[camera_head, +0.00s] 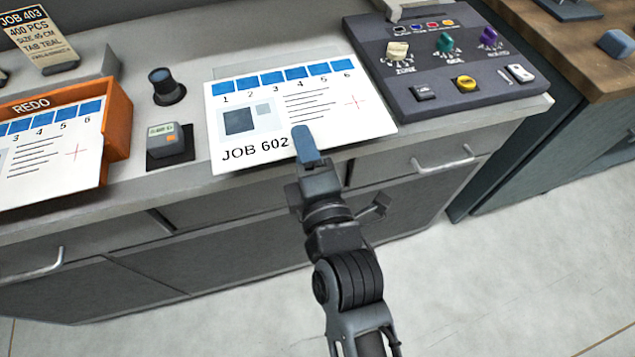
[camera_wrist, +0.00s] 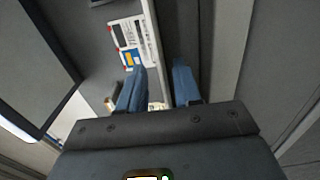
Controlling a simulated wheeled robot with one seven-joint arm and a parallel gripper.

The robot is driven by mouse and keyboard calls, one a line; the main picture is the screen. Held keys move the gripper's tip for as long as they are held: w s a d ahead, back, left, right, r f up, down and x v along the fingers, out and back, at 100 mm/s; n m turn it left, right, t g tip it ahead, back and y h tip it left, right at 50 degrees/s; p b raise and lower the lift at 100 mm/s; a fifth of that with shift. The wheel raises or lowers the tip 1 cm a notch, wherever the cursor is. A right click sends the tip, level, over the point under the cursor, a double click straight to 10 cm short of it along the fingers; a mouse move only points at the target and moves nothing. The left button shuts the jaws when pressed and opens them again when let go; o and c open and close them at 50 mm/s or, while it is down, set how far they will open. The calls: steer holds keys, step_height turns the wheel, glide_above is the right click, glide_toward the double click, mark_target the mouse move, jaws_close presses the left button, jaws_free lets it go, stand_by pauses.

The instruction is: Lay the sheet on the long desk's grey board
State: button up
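A white sheet marked JOB 602 (camera_head: 330,110), with a row of blue squares numbered 1 to 6, is at the front of the long grey desk (camera_head: 215,65), its near edge by the desk's front edge. I cannot tell whether a grey board lies under it. My gripper (camera_head: 305,145) reaches up to the sheet's near edge, and one blue finger overlaps it in the head view. In the wrist view the two blue fingers of my gripper (camera_wrist: 160,85) stand apart with a gap between them. No sheet shows clearly held there.
An orange REDO tray (camera_head: 119,115) with another printed sheet (camera_head: 50,150) is at the left. A dark knob (camera_head: 164,82) and a small button box (camera_head: 166,142) stand between. A control panel (camera_head: 440,75) is at the right. Drawer handles (camera_head: 443,160) jut from the desk front.

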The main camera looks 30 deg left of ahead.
steer(key=b+v, duration=0.2)
steer(key=v, duration=0.8)
steer(key=shift+b, duration=0.4)
